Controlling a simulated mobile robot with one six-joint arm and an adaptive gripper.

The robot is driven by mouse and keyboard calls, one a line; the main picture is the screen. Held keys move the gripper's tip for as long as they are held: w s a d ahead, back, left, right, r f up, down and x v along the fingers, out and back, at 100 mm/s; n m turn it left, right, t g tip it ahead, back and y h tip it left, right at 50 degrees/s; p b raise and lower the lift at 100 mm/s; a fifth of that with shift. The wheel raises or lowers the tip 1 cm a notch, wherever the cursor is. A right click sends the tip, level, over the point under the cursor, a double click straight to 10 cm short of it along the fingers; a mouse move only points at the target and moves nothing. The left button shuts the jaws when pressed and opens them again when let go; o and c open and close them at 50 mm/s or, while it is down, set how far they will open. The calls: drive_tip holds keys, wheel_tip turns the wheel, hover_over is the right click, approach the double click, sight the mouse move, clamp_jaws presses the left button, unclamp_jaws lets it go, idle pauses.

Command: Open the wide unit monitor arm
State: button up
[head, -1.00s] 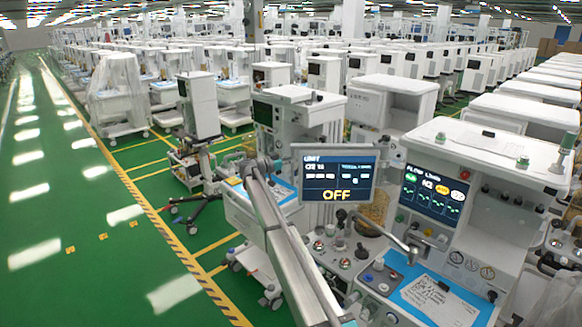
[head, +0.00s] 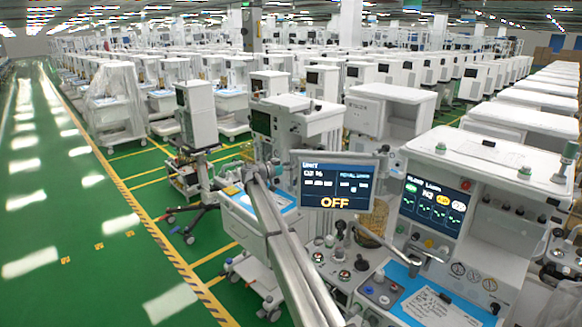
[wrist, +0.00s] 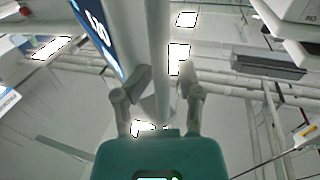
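The monitor (head: 338,181) is a grey-framed screen reading OFF, standing in front of a white anaesthesia unit in the head view. The joints of its support are mostly hidden behind the screen and my arm. My gripper (head: 268,170) is close to the left edge of the monitor. In the wrist view, my gripper (wrist: 161,80) has its two fingers apart, one on each side of a pale bar (wrist: 157,45). Whether the fingers touch the bar cannot be told. Part of the dark blue screen (wrist: 97,32) shows left of the bar.
The wide unit's worktop (head: 440,300) carries knobs and a blue mat to the right. A flow panel (head: 435,205) stands behind it. A smaller cart (head: 196,115) stands back left. The green floor aisle (head: 70,200) on the left is clear.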

drive_tip(key=shift+s+a, duration=0.1)
drive_tip(key=shift+a, duration=0.1)
idle(0.3)
drive_tip(key=v, duration=1.1)
drive_tip(key=shift+s+a, duration=0.2)
drive_tip(key=shift+a, duration=0.05)
drive_tip(key=shift+w, duration=0.1)
